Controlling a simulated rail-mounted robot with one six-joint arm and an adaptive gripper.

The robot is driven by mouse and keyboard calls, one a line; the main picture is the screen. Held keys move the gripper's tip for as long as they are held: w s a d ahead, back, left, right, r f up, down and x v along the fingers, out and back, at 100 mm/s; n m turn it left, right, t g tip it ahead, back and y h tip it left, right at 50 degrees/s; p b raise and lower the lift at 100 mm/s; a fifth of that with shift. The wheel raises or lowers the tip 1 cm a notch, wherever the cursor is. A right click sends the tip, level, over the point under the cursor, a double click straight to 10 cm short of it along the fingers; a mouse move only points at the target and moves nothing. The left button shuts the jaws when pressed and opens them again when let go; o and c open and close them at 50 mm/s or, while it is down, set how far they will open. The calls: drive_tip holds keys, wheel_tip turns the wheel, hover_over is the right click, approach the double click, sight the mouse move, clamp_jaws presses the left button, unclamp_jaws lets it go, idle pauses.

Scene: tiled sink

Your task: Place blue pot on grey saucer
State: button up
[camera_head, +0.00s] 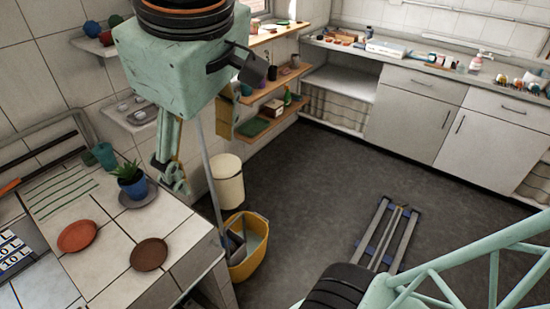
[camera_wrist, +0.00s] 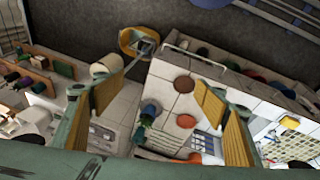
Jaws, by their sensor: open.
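The blue pot (camera_head: 134,188) holds a green spiky plant and stands upright on the tiled counter. The grey saucer (camera_head: 148,200) shows around its base, and the pot appears to rest on it. In the wrist view the blue pot (camera_wrist: 150,107) lies between and beyond my fingers; the grey saucer is hard to make out there. My gripper (camera_head: 202,162) is open and empty, raised to the right of the pot, apart from it. Its two spread fingers with tan pads frame the wrist view (camera_wrist: 155,95).
A terracotta saucer (camera_head: 76,236) and a brown saucer (camera_head: 149,254) lie on the counter in front of the pot. A teal cup (camera_head: 104,155) stands close behind it. A yellow bucket (camera_head: 248,247) is on the floor beside the counter. Wall shelves (camera_head: 135,115) hold small items.

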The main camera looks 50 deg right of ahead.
drive_tip(key=s+a+m+y, duration=0.1)
drive_tip(key=s+a+m, duration=0.1)
drive_tip(key=s, duration=0.5)
drive_tip(key=shift+a+f+m, duration=0.15)
drive_tip(key=shift+a+m, duration=0.25)
drive_tip(key=shift+m, duration=0.1)
